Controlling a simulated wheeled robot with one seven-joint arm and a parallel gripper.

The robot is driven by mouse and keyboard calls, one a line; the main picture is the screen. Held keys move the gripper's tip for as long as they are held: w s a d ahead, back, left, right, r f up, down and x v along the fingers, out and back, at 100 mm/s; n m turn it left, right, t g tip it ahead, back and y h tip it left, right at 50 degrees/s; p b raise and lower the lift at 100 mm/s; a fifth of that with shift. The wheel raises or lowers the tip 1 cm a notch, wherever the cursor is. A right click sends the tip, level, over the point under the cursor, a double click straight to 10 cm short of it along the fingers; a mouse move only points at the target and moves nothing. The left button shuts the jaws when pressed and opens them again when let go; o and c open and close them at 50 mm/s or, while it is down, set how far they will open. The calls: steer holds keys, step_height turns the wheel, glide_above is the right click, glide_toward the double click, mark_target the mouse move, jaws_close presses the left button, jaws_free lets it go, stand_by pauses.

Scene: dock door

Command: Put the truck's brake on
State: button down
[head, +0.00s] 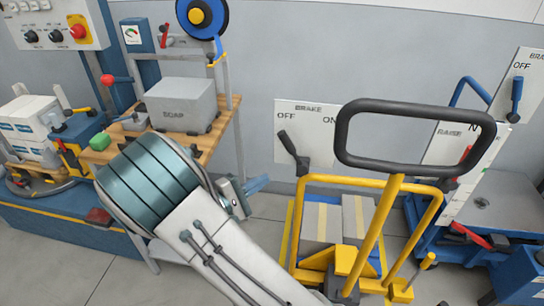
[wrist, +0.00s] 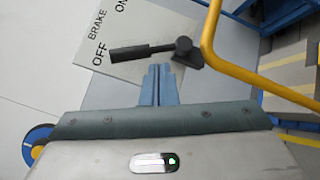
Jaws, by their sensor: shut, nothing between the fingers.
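The yellow truck (head: 390,225) with a black loop handle stands at right of centre in the head view. A white panel (head: 308,117) marked BRAKE, OFF and ON stands at its left. Its black lever (head: 291,149) leans up-left toward OFF; the lever (wrist: 145,51) also shows in the wrist view, its grip end beside the word OFF. My gripper (head: 262,184) is left of and below the lever in the head view. In the wrist view, the blue fingers (wrist: 158,72) are together and empty, just below the lever, with a small apparent gap.
A second BRAKE panel (head: 530,75) with a blue lever (head: 516,98) is at the far right on blue equipment. Boxes (head: 322,222) lie on the truck. A wooden bench (head: 212,140) with a SOAP box (head: 182,104) stands at left. The truck's yellow rail (wrist: 213,40) is close to the lever.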

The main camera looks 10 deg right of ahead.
mark_target(292, 151)
steer(key=w+a+f+n+t, duration=0.1)
steer(key=w+a+n+t, duration=0.1)
steer(key=a+t, duration=0.3)
steer(key=shift+a+f+n, duration=0.15)
steer(key=shift+a+n, duration=0.2)
steer(key=shift+n, duration=0.05)
steer(key=shift+w, duration=0.1)
steer(key=s+d+p+x, duration=0.1)
steer(key=s+x, duration=0.1)
steer(key=x, duration=1.1)
steer(key=shift+d+r, duration=0.15)
steer(key=shift+r, duration=0.2)
steer(key=shift+s+r, duration=0.1)
steer(key=shift+s, duration=0.1)
